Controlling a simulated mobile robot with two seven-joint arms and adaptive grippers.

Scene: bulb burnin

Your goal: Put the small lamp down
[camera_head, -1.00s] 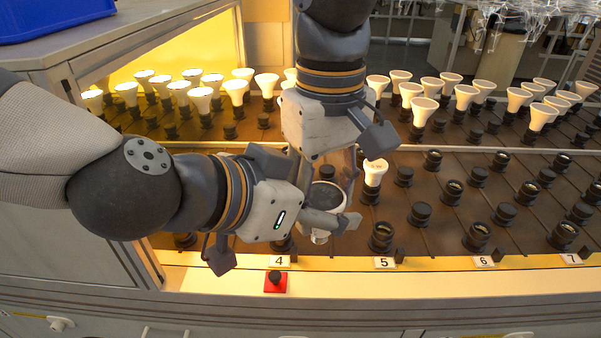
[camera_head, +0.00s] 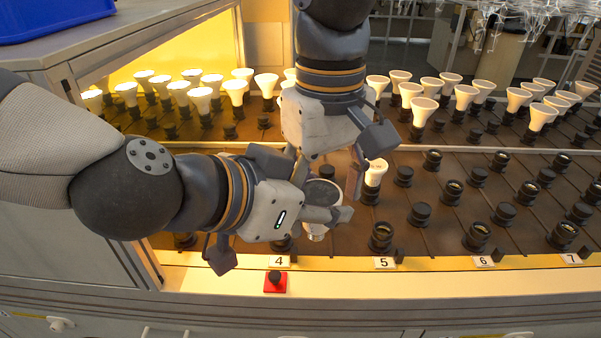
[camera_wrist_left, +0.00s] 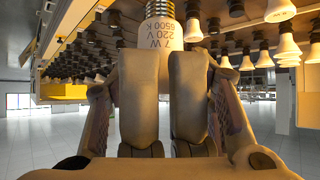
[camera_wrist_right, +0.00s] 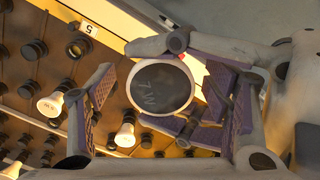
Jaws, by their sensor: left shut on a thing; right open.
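The lamp (camera_head: 318,215) in my left gripper has a white body and a dark round face. In the left wrist view its printed white body (camera_wrist_left: 162,28) and metal screw base show above the fingers. My left gripper (camera_head: 326,208) is shut on it above the rack near label 4. My right gripper (camera_head: 334,178) comes down from above and is open, its fingers on either side of the lamp. In the right wrist view the lamp's dark face (camera_wrist_right: 162,88) shows between the spread fingers (camera_wrist_right: 158,104); contact cannot be told. The lamp's far side is hidden.
A lit white lamp (camera_head: 375,173) stands just right of the right gripper. Several black sockets (camera_head: 382,235) fill the rack's right and front. Rows of white lamps (camera_head: 465,96) stand behind. A red-based black button (camera_head: 275,282) sits on the front ledge. A blue bin (camera_head: 55,18) is top left.

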